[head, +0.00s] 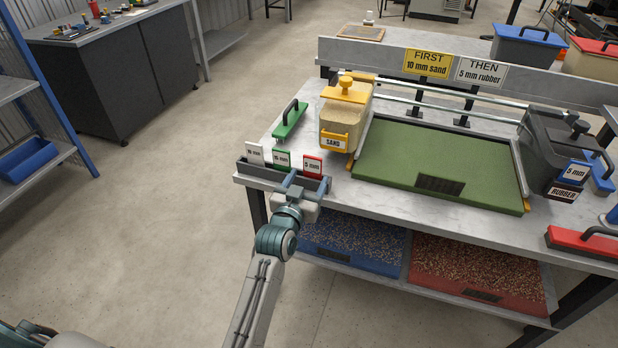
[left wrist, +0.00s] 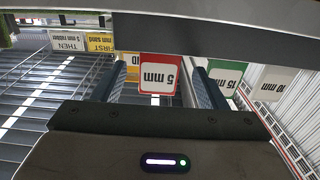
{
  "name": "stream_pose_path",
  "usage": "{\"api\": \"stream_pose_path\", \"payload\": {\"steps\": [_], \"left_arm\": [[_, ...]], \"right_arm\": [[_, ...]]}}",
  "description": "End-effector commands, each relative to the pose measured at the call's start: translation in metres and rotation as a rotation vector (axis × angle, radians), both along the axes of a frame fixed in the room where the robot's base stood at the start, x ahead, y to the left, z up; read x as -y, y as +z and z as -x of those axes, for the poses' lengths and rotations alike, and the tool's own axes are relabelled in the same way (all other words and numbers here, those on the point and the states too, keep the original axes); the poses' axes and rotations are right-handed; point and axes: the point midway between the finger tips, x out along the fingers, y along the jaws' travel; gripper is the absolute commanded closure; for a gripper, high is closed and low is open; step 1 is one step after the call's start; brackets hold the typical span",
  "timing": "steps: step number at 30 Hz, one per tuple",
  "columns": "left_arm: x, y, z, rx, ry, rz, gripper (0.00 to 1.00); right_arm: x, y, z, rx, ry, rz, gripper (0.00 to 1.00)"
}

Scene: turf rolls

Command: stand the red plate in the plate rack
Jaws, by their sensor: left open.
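The red plate (head: 313,165), marked 5 mm, stands upright at the right end of the dark plate rack (head: 258,172), its lower edge hidden behind the rack's front. A white plate (head: 255,154) and a green plate (head: 282,159) stand to its left in the rack. My left gripper (head: 307,183) is at the rack's right end, close to the red plate. In the left wrist view the red plate (left wrist: 160,75) shows between the two spread fingers, with a gap on each side. The gripper is open and holds nothing. My right gripper is not in view.
A yellow-topped sand hopper (head: 343,122) stands behind the rack beside a green turf bed (head: 440,165). A dark rubber hopper (head: 555,150) is at the right. Blue and red trays (head: 350,240) fill the shelf below.

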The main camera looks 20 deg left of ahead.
Motion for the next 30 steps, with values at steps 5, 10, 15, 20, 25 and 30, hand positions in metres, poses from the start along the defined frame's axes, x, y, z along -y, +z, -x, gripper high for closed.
{"api": "stream_pose_path", "payload": {"steps": [5,10,15,20,25,30], "left_arm": [[-0.001,-0.002,0.041,-0.002,0.001,0.002,0.34],[-0.003,-0.001,0.074,-0.001,0.001,0.001,0.34],[-0.003,-0.001,0.094,-0.001,0.0,0.0,0.34],[-0.003,0.0,0.1,-0.001,0.0,0.0,0.34],[-0.003,-0.007,0.101,-0.019,-0.004,-0.003,0.34],[-0.006,-0.092,0.121,-0.261,-0.041,-0.024,0.34]], "right_arm": [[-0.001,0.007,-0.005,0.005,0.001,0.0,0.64],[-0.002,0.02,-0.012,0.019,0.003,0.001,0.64],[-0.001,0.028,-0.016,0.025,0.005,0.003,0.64],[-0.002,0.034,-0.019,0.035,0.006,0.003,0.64],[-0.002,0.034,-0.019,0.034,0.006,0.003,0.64],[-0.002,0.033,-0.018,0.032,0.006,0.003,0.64]]}}
